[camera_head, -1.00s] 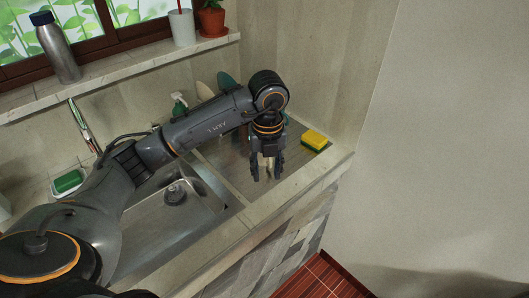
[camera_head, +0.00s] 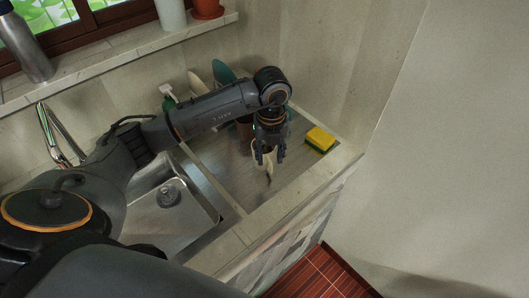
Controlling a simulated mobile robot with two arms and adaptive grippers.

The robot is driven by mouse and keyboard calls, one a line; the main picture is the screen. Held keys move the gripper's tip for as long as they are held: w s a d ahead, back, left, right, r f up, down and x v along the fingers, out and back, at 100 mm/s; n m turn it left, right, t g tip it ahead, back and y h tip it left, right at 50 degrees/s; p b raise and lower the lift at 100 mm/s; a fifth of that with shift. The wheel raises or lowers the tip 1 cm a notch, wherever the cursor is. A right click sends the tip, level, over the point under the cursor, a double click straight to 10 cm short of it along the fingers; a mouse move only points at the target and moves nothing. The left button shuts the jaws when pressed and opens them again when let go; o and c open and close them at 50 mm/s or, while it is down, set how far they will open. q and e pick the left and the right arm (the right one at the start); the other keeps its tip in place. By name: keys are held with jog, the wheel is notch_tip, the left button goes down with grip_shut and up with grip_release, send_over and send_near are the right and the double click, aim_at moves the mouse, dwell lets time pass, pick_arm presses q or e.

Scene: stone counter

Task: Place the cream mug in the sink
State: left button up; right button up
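The cream mug (camera_head: 264,157) shows only in part at the steel drainboard, right of the sink. My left gripper (camera_head: 268,156) points down over it, with its dark fingers on either side of the cream surface. The fingers hide much of the mug, and whether they press on it cannot be told. The sink basin (camera_head: 150,222) lies left of the gripper, with its drain in view. My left arm crosses above the basin's back part and hides it. My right gripper is not in view.
A yellow and green sponge (camera_head: 320,139) lies right of the gripper on the drainboard (camera_head: 222,165). Plates (camera_head: 223,73), a brown cup (camera_head: 245,128) and a spray bottle (camera_head: 168,92) stand behind the arm. The faucet (camera_head: 58,140) is at left. The basin's visible front part is clear.

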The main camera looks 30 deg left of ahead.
aim_at(271, 165)
pick_arm(q)
notch_tip(271, 165, down, 2)
jog(key=shift+w+f, duration=0.1)
jog(key=shift+f, duration=0.15)
jog(key=shift+w+a+f, duration=0.1)
jog(key=shift+w+f, duration=0.05)
jog(key=shift+f, duration=0.15)
notch_tip(271, 165, down, 4)
jog(key=p, duration=0.2)
jog(key=shift+p, duration=0.3)
jog(key=shift+f, duration=0.4)
jog(key=shift+w+f, duration=0.1)
jog(key=shift+f, duration=0.1)
jog(key=c, duration=0.7)
grip_shut()
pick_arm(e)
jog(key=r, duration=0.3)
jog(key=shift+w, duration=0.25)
